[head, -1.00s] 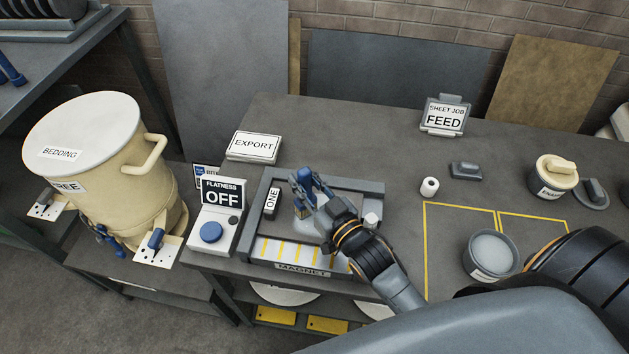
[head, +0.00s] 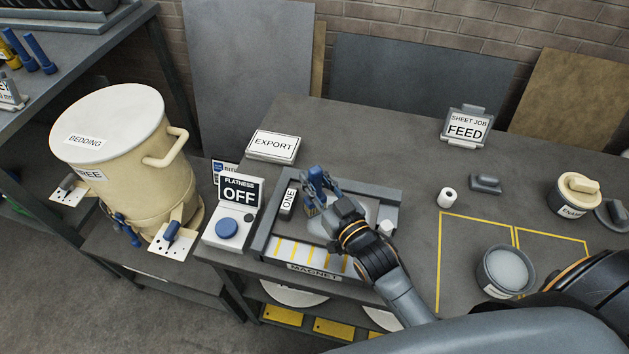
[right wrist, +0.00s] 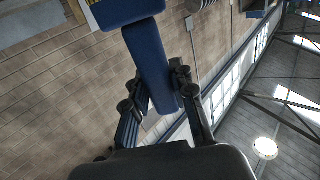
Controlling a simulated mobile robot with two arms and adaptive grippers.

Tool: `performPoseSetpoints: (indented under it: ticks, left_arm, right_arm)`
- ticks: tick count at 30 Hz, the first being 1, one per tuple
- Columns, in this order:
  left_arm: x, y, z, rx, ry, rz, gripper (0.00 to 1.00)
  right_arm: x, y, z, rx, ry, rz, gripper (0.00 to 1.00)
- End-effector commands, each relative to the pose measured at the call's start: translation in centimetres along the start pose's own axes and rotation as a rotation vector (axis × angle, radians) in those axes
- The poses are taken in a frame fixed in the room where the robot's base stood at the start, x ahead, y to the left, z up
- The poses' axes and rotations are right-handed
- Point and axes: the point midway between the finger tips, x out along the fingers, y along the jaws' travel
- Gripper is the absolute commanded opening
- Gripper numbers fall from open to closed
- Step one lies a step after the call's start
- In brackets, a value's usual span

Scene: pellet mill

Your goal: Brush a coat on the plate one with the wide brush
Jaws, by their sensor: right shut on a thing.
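My right gripper (head: 320,186) is shut on the blue handle of a brush (head: 313,208), taken to be the wide brush. In the right wrist view the blue handle (right wrist: 150,62) lies between the fingers. A tag reading ONE (head: 288,203) stands at the plate's left. My gripper and arm hide much of the plate, and I cannot tell whether the bristles touch it. My left gripper is not in view.
A FLATNESS OFF box (head: 240,190) stands left of the frame, with an EXPORT sign (head: 273,147) behind. A BEDDING bin (head: 120,160) stands far left.

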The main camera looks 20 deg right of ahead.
Motion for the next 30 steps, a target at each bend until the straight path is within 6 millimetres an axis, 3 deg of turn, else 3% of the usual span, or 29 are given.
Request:
performPoseSetpoints:
  ticks: [15,30]
  left_arm:
    - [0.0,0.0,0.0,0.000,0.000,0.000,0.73]
    - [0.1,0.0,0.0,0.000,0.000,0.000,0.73]
  right_arm:
    - [2.5,2.5,-0.1,-0.002,0.002,0.001,0.00]
    - [2.6,2.6,-0.1,-0.001,0.003,0.001,0.00]
